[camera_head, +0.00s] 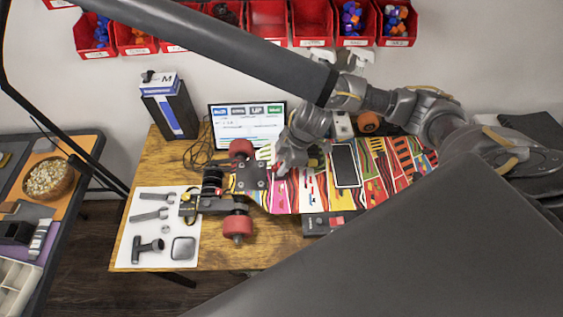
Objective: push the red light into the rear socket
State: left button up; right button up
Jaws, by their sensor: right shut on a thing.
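The colourful skateboard (375,175) lies on the wooden table with a truck and red wheels (238,223) at its left end. My right gripper (282,168) reaches down to the deck just right of that truck. It is shut on a small red piece, which looks like the red light (278,171). Most of the light is hidden by the fingers. I cannot make out the rear socket, nor tell whether the light touches it. My left gripper is not in view.
A phone (345,165) lies on the deck, right of my gripper. A small dark box (328,223) sits at the table's front edge. A monitor (247,124) and a tall box (170,110) stand behind. Tools lie on a white mat (133,225) at left.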

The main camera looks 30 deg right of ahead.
jog(key=shift+f, duration=0.15)
jog(key=o, duration=1.4)
jog(key=shift+r, duration=0.2)
jog(key=shift+r+p, duration=1.35)
jog(key=shift+p, duration=0.7)
